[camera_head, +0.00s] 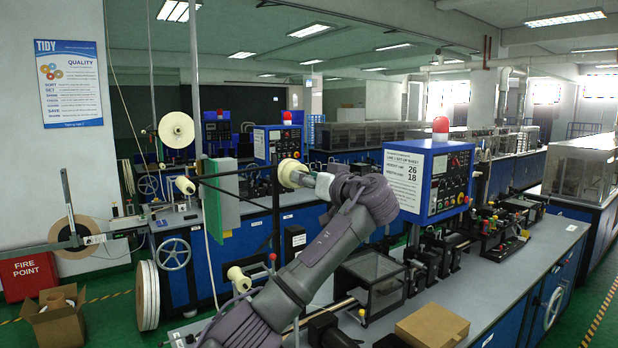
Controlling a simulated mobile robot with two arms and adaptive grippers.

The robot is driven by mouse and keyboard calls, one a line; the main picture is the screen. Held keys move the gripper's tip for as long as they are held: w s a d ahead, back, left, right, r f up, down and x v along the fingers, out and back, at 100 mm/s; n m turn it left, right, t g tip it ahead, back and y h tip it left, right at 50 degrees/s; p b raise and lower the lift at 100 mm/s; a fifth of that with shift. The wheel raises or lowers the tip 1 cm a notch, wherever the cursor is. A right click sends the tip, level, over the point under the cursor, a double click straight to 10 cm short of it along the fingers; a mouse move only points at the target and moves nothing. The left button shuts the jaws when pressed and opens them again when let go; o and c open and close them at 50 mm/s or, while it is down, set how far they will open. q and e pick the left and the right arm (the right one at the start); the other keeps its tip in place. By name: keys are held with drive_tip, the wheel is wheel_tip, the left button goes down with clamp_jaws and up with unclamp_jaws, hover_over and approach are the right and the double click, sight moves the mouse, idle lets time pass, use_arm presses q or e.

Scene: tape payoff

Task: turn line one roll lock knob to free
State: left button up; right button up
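My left gripper (308,180) is at the end of the purple-grey arm that rises from the bottom of the head view and bends back to the left. Its tip is at a cream roll or hub (292,173) on a thin black frame (276,215). The fingers are small and partly hidden against the hub, so I cannot tell if they are open, shut or touching it. I cannot make out a lock knob there; the gripper may cover it. My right gripper is not in view.
A blue control box (428,180) with a red lamp stands on the grey bench right of my arm. A clear-lidded box (370,283) and a cardboard box (432,326) sit on the bench. Another cream roll (238,278) is low on the left.

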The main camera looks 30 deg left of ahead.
use_arm(q)
clamp_jaws()
drive_tip(key=shift+w+n+b, duration=0.1)
drive_tip(key=shift+n+b, duration=5)
drive_tip(key=shift+n, duration=3.8)
drive_tip(key=shift+o, duration=1.2)
unclamp_jaws()
